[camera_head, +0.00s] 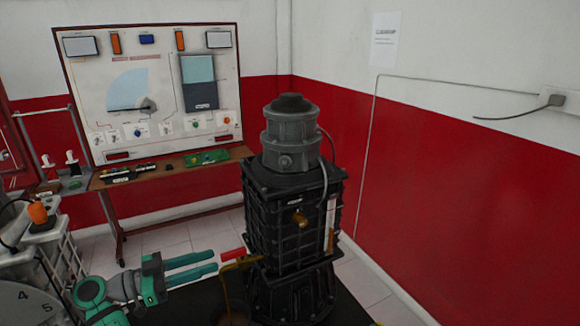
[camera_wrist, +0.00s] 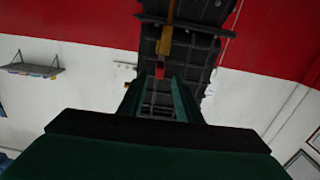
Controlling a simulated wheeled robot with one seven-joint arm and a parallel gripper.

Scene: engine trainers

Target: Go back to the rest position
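My gripper (camera_head: 215,261) has green fingers and reaches from the lower left toward the dark engine unit (camera_head: 292,215). The fingers stand apart with an empty gap between them. A red-ended handle (camera_head: 232,254) on a brass lever (camera_head: 240,263) juts from the unit just beyond the fingertips. In the wrist view, my gripper (camera_wrist: 163,85) shows two parallel fingers, with the red handle end (camera_wrist: 158,83) beyond or near the tips. I cannot tell whether the handle touches a finger.
A trainer board (camera_head: 150,90) stands on a bench (camera_head: 110,183) at the back left. White equipment (camera_head: 50,245) is close at the lower left. A red and white wall (camera_head: 470,190) with a cable runs along the right. Tiled floor shows between bench and unit.

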